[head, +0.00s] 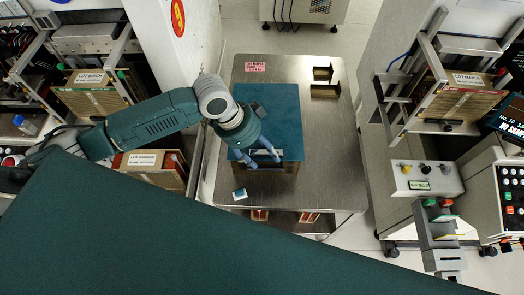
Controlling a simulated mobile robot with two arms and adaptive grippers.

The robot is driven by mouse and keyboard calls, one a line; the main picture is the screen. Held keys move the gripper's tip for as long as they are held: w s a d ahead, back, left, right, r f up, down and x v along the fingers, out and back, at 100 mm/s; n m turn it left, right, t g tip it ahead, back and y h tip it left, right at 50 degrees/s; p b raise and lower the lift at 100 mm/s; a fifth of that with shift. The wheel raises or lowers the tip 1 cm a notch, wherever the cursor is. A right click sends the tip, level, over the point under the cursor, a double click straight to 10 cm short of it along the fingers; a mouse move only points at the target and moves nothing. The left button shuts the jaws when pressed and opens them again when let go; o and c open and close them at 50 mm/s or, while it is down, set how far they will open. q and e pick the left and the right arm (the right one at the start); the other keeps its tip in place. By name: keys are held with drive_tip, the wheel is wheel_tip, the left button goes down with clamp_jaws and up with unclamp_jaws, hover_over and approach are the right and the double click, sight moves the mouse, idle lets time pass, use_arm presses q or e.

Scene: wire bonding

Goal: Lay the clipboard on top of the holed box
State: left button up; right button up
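The clipboard (270,103) is a flat teal rectangle with a pale metal clip at its near edge. It lies level over a brown box (277,170), whose near side shows below the board's near edge. The board hides the box top, so any holes there cannot be seen. My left gripper (257,155) is over the clip end of the board, pointing down. Its two bluish fingers are spread apart, one on the left and one on the right of the clip. Whether they touch the clip or board cannot be told.
The steel table (325,185) is clear to the right. Two dark brown brackets (324,91) stand at its back right, a label plate (255,67) lies at the back left, and a small white-and-blue block (240,194) is near the front left. Machines flank both sides.

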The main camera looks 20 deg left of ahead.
use_arm(q)
drive_tip(key=v, duration=1.2)
drive_tip(key=shift+a+f, duration=0.1)
